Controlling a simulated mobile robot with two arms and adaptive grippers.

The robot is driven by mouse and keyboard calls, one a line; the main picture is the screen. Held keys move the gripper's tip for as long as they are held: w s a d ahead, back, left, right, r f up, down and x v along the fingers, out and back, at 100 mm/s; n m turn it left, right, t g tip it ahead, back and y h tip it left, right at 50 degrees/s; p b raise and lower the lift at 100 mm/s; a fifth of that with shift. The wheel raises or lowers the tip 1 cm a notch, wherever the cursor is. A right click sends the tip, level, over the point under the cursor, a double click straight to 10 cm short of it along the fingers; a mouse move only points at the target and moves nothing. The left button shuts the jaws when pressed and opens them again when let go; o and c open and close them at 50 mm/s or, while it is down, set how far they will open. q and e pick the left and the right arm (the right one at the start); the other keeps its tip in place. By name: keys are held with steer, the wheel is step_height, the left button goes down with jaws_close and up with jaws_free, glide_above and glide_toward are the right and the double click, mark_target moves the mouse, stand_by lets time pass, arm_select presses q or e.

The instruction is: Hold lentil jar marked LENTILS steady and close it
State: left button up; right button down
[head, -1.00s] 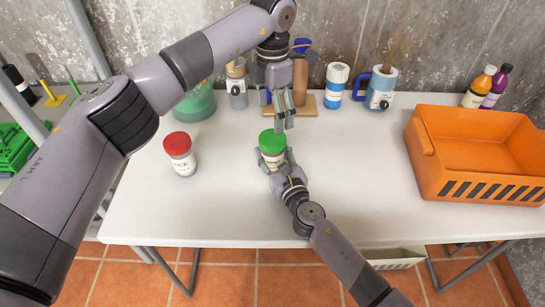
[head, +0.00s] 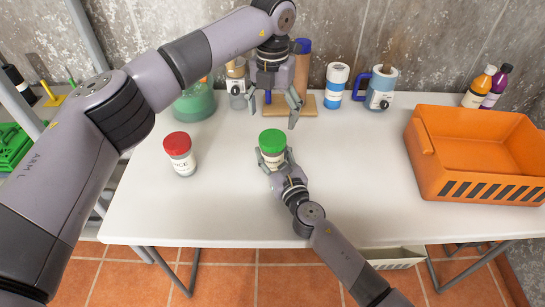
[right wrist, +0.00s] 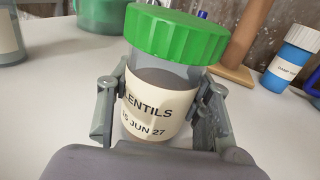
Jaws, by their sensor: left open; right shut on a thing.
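The lentil jar is clear with a cream label reading "LENTILS" (right wrist: 155,112); its body also shows in the head view (head: 273,160). A green lid (head: 272,140) sits on its mouth, and it fills the top of the right wrist view (right wrist: 178,32). I cannot tell how tight the lid is. My right gripper (head: 272,163) is shut on the jar body, with a finger on each side in the right wrist view (right wrist: 160,105). My left gripper (head: 272,116) is open and empty above and behind the lid, fingers spread wide and pointing down, apart from it.
A red-lidded jar (head: 179,155) stands to the left on the white table (head: 340,205). An orange crate (head: 475,175) is at the right.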

mark_target(272, 137)
arm_select(q)
step_height(272, 137, down, 8)
steer(key=shift+r, duration=0.25)
steer(key=c, duration=1.2)
steer(key=m, duration=0.5)
steer(key=o, duration=1.3)
steer(key=shift+r, duration=2.3)
